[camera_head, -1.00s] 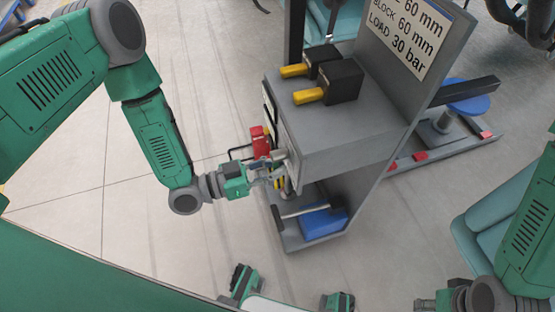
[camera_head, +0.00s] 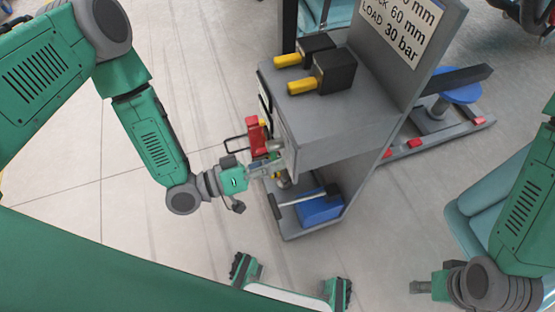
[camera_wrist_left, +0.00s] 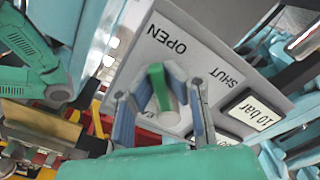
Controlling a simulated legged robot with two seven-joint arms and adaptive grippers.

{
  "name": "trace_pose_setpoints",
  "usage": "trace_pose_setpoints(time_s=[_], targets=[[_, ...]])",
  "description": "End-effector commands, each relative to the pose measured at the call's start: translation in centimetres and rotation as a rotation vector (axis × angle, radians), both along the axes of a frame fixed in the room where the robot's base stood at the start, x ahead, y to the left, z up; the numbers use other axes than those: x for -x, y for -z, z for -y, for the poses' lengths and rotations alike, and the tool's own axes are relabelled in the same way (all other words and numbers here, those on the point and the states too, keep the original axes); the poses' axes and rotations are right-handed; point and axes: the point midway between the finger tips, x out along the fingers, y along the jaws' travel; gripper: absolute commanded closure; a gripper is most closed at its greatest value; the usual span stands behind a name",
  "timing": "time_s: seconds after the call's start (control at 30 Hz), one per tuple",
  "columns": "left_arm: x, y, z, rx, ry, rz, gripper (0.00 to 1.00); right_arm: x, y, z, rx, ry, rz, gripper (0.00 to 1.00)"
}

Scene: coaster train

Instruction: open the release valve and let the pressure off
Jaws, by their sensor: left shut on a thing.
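The release valve's green lever (camera_wrist_left: 160,88) shows in the left wrist view, in front of a grey panel (camera_wrist_left: 205,45) marked OPEN at its upper left and SHUT at its right. My left gripper (camera_wrist_left: 163,108) has a finger on each side of the lever and is shut on it. In the head view my left gripper (camera_head: 262,170) is at the left face of the grey stand (camera_head: 340,125); the lever is hidden there. Gauge plates, one reading 10 bar (camera_wrist_left: 254,112), sit at the panel's lower right. My right gripper (camera_head: 425,287) is low at the right, away from the stand; its fingers are unclear.
A red part (camera_head: 256,138) sits just above my left gripper. Two black blocks with yellow handles (camera_head: 334,72) stand on top of the stand, beside a load sign (camera_head: 405,25). A hammer-like tool (camera_head: 305,197) and a blue block (camera_head: 321,210) lie on the lower shelf. Floor at left is clear.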

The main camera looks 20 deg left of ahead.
Motion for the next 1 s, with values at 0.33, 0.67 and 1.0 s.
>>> trace_pose_setpoints(time_s=[0.33,0.67,1.0], targets=[[0.59,0.55,-0.34,0.0,0.001,-0.033,1.0,0.0,0.0,0.0,0.0,0.0,0.0,0.6],[0.44,0.4,-0.24,0.0,0.001,-0.028,0.68,0.0,-0.01,0.0,0.0,0.0,0.0,0.6],[0.57,0.23,-0.49,-0.002,0.001,-0.022,0.68,0.17,-0.05,0.04,-0.001,0.0,0.002,0.6]])
